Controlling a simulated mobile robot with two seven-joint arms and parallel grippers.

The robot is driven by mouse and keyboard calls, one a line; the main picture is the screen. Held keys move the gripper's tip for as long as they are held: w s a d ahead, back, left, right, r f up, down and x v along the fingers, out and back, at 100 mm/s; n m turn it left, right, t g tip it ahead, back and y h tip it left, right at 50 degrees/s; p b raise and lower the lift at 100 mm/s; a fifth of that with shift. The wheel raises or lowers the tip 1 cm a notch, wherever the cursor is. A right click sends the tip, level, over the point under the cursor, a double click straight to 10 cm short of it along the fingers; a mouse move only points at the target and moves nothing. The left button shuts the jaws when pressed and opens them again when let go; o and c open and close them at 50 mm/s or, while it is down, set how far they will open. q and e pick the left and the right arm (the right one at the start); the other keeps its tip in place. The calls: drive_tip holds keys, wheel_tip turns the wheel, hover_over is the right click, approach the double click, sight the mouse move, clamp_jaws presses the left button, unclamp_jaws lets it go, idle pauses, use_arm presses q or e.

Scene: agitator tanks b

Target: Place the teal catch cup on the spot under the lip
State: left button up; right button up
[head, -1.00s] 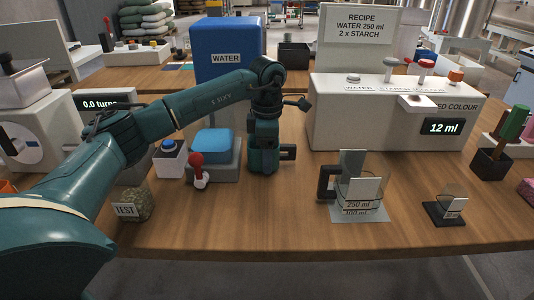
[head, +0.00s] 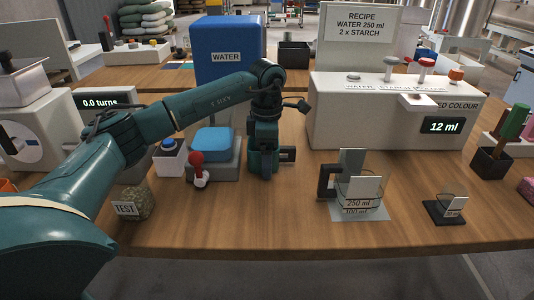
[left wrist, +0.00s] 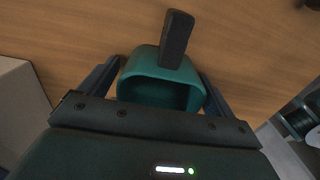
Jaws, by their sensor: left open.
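The teal catch cup (left wrist: 160,90) shows in the left wrist view, with a dark upright handle on its far side. My left gripper (left wrist: 162,88) is open, one finger on each side of the cup. In the head view the cup (head: 262,164) is below my left gripper (head: 263,140), its dark handle pointing right. I cannot tell whether its base touches the wooden table (head: 270,215). A small white lip (head: 418,100) juts from the front of the pale dispenser (head: 360,118). I cannot make out a marked spot under it. My right gripper is not in view.
A blue-topped box (head: 212,143) and red-knobbed lever (head: 197,162) are close left. The front middle table is clear.

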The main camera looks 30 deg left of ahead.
use_arm(q)
wheel_tip(320, 180, up, 12)
drive_tip(key=shift+r+p, duration=0.15)
drive_tip(key=shift+p, duration=0.25)
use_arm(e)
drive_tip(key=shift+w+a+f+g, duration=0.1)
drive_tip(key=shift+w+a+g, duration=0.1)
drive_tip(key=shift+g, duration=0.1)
